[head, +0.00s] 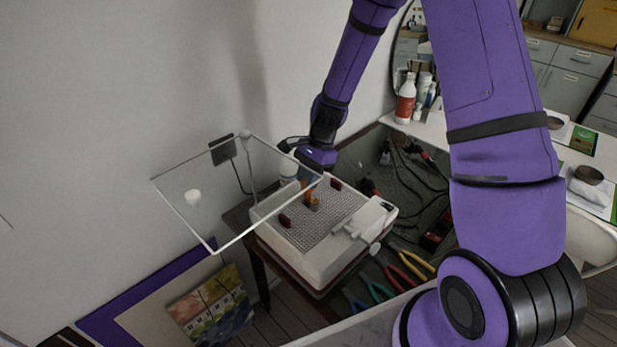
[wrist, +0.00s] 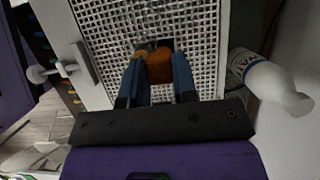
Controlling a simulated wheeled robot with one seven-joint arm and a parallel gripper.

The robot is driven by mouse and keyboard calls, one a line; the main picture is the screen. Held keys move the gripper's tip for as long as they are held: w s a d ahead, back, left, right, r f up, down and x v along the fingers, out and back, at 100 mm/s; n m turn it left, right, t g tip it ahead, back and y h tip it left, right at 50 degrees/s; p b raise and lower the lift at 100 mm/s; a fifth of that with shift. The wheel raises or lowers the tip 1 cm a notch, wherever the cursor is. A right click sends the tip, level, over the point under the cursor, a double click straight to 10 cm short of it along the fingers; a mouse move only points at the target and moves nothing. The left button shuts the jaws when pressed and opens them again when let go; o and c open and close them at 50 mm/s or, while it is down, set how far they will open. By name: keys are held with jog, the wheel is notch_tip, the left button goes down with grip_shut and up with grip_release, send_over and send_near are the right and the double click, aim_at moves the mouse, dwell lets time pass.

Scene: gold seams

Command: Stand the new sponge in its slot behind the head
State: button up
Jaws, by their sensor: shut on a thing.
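The orange sponge (wrist: 160,68) is between the blue fingertips of my gripper (wrist: 158,74) in the wrist view. My gripper is shut on it, over the white grid of the grinder. A small brassy round part, perhaps the grinding head (wrist: 142,52), shows just beyond the fingertips. In the head view the orange sponge (head: 311,200) shows below my gripper (head: 309,182), low over the grinder's grid (head: 325,225). The slot cannot be made out. I cannot tell whether the sponge touches the grid.
A clear shield (head: 235,190) stands over the grinder's left side. Dark red blocks (head: 285,220) sit on the grid. A white bottle (wrist: 265,80) stands beside the grinder. Pliers (head: 385,290) and cables (head: 415,165) lie nearby. A white fitting (head: 360,230) is at the front.

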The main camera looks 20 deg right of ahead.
jog(key=shift+f, duration=1.7)
dwell(1.2)
jog(key=o, duration=1)
jog(key=shift+c, duration=0.2)
jog(key=shift+r, duration=3.5)
